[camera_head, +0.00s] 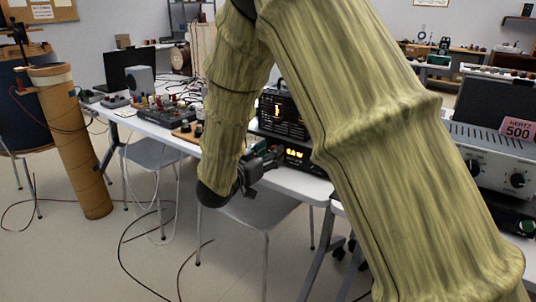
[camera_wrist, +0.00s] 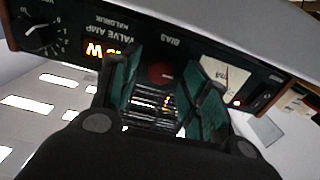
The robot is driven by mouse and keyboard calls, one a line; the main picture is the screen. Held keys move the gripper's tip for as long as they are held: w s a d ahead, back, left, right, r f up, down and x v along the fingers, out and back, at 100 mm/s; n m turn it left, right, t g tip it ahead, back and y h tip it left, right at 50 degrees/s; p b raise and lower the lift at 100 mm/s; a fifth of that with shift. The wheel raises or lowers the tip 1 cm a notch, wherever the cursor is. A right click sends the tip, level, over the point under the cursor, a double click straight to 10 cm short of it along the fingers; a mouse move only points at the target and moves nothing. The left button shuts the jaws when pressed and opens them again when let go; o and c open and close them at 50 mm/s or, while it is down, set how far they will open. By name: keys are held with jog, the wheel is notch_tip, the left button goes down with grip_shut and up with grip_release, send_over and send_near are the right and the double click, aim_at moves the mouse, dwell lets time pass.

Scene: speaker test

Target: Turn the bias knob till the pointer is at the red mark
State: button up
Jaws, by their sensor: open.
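The valve amp's front panel (camera_wrist: 130,43) shows upside down in the wrist view, with the label BIAS on it. Below that label a round red knob (camera_wrist: 161,72) sits between my fingers; I cannot make out its pointer. A pale meter (camera_wrist: 236,78) is to the right, partly hidden by a finger; I cannot tell its red mark. My gripper (camera_wrist: 166,80) is open, its green fingers on either side of the red knob; contact cannot be told.
Another black knob (camera_wrist: 38,32) with a scale and a lit orange display (camera_wrist: 100,49) are left on the panel. A switch (camera_wrist: 262,97) is at the right. A grey HERTZ 500 unit (camera_head: 490,165) stands right. A cardboard tube (camera_head: 75,145) stands on the floor left.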

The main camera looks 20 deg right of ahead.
grip_shut()
jog(key=m, duration=0.8)
jog(key=shift+s+f+b, duration=0.1)
jog(key=shift+f+b, duration=0.1)
jog(key=shift+b, duration=0.2)
jog(key=m+b, duration=0.1)
jog(key=m, duration=0.2)
jog(key=m+b, duration=0.2)
jog(key=m, duration=0.1)
jog(key=shift+f+m, duration=0.2)
jog(key=shift+m, duration=0.2)
jog(key=m+b, duration=0.3)
jog(key=m, duration=0.1)
jog(key=shift+b, duration=0.3)
jog(key=shift+m+b, duration=0.9)
jog(key=shift+m, duration=0.4)
jog(key=shift+r+m, duration=0.1)
jog(key=shift+m, duration=0.2)
